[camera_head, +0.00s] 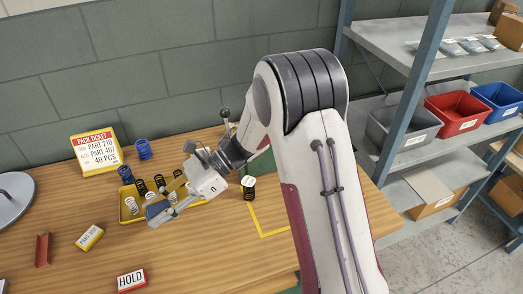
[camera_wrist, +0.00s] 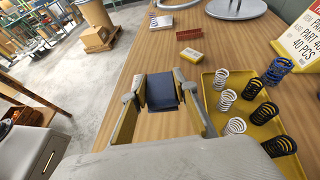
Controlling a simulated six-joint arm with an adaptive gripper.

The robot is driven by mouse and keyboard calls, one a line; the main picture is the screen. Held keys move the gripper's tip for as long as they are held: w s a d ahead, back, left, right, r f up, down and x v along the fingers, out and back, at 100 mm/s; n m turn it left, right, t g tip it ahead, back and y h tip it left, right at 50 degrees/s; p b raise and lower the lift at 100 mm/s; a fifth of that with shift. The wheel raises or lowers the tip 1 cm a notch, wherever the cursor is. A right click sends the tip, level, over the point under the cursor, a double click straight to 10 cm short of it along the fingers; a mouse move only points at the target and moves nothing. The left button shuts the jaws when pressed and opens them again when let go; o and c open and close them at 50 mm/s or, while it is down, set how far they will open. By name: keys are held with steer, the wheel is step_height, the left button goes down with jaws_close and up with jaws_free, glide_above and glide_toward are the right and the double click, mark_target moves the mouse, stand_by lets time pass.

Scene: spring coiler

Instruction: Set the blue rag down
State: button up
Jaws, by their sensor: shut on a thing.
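My gripper (camera_wrist: 158,88) is shut on the blue rag (camera_wrist: 162,93), a dark blue folded piece between the two fingers in the wrist view. The rag is over bare wooden table beside the yellow tray (camera_wrist: 207,92). In the head view my gripper (camera_head: 158,213) is at the tray's front edge, and a bit of the blue rag (camera_head: 156,210) shows at its fingers. I cannot tell whether the rag touches the table. The gripper body hides part of the tray.
The tray holds several white and black springs (camera_wrist: 235,125). Blue springs (camera_head: 142,148) stand behind it. A yellow part box (camera_head: 89,237), a red block (camera_head: 43,250) and a HOLD box (camera_head: 131,280) lie on the table (camera_head: 190,260). Bare wood lies between them.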

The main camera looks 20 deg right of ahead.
mark_target(157, 209)
steer(key=shift+r, duration=0.1)
step_height(157, 209, up, 11)
steer(key=w+d+m+t+h, duration=0.1)
steer(key=w+d+m+t, duration=0.35)
steer(key=d, duration=0.95)
steer(key=w+d+m+t+h, duration=0.1)
steer(key=w+d+m+t, duration=0.35)
steer(key=d, duration=0.95)
steer(key=s+d+m+t+h, duration=0.3)
steer(key=d, duration=1)
steer(key=s+d+m+t+h, duration=0.2)
steer(key=d+m+t+h, duration=0.15)
steer(key=d, duration=0.95)
steer(key=shift+g, duration=0.35)
steer(key=shift+f, duration=7)
